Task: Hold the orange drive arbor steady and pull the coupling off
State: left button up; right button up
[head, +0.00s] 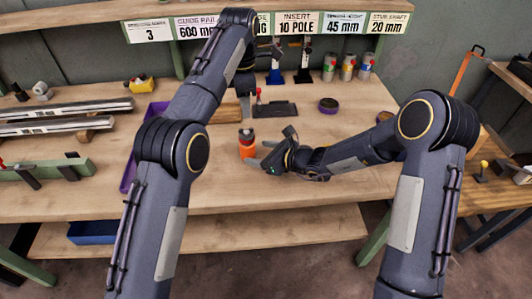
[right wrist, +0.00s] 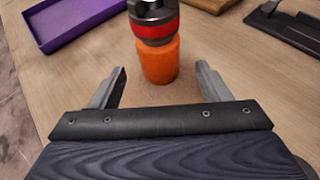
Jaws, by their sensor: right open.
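The orange drive arbor (head: 247,151) stands upright on the workbench; it also shows in the right wrist view (right wrist: 160,62). The coupling (right wrist: 152,14), grey metal above a red band, sits on top of it and looks dark in the head view (head: 246,134). My right gripper (head: 258,163) is low at the right of the arbor. In the right wrist view its two fingers (right wrist: 160,72) are spread, with the arbor ahead between their tips and no grip on it. My left gripper (head: 244,98) points down above and behind the coupling, apart from it; its fingers are too small to read.
A purple tray (head: 129,172) lies left of the arbor, partly hidden by my left arm. Metal rails (head: 65,112) lie far left. The bench front is clear.

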aim_at(254, 152)
jog(key=x, duration=0.5)
jog(key=shift+w+a+f, duration=0.15)
jog(key=shift+w+a, duration=0.05)
jog(key=shift+a, duration=0.1)
